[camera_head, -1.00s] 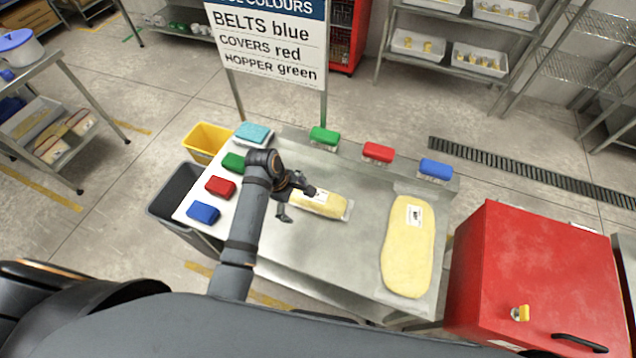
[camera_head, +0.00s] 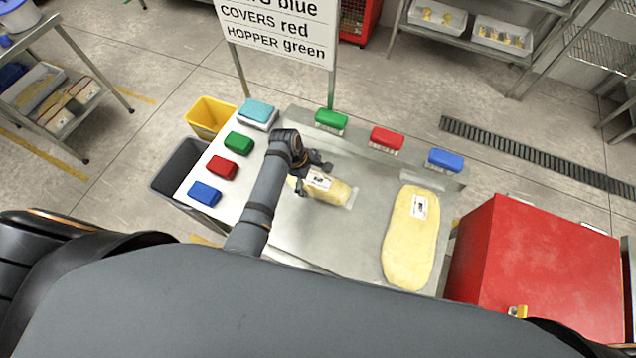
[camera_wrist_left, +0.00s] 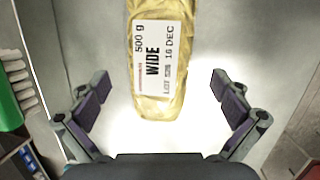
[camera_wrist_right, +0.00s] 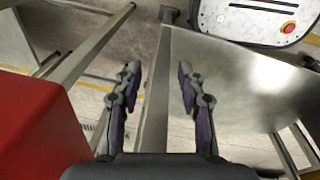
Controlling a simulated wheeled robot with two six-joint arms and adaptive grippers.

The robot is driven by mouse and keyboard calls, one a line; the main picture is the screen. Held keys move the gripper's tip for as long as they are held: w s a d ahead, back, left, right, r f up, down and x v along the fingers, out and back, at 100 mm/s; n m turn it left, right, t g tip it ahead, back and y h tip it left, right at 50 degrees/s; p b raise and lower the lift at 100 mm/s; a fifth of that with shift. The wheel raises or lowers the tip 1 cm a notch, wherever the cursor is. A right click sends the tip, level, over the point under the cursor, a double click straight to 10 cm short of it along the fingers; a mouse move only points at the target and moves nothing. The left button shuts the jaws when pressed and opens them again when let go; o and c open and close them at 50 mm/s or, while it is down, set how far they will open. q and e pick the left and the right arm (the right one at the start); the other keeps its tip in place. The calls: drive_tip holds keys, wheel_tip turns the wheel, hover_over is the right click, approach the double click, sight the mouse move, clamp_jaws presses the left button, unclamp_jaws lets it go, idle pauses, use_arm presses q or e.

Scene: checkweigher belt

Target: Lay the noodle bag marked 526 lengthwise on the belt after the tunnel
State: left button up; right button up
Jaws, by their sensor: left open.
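A smaller yellow noodle bag (camera_head: 338,192) with a white label lies on the steel table. In the left wrist view this bag (camera_wrist_left: 155,104) reads "500 g WIDE", "16 DEC" and a lot number too small to read surely. My left gripper (camera_head: 313,180) is open at the bag's left end. In the left wrist view the fingers of my left gripper (camera_wrist_left: 163,97) stand apart either side of the bag's near end, not touching it. A larger yellow bag (camera_head: 410,250) with a label lies at the table's right. My right gripper (camera_wrist_right: 157,88) is open and empty. No belt or tunnel is recognisable.
Green (camera_head: 331,120), red (camera_head: 386,138) and blue (camera_head: 444,158) brushes stand along the table's back edge. Coloured blocks lie on a white board (camera_head: 222,190) at left. A red cabinet (camera_head: 540,265) stands right. A panel with a red button (camera_wrist_right: 288,28) shows in the right wrist view.

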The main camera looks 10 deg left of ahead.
sight(315, 181)
use_arm(q)
drive_tip(key=x, duration=0.3)
drive_tip(key=shift+d+f+p, duration=0.2)
drive_tip(key=shift+f+p, duration=0.1)
drive_tip(key=shift+f, duration=0.05)
drive_tip(key=shift+w+d+f, duration=0.1)
drive_tip(key=shift+w+f, duration=0.05)
drive_tip(key=shift+f, duration=0.25)
use_arm(e)
drive_tip(key=shift+s+r, duration=0.35)
drive_tip(key=shift+s, duration=0.55)
use_arm(q)
drive_tip(key=shift+c, duration=0.3)
drive_tip(key=c, duration=1.5)
use_arm(e)
drive_tip(key=shift+w, duration=0.2)
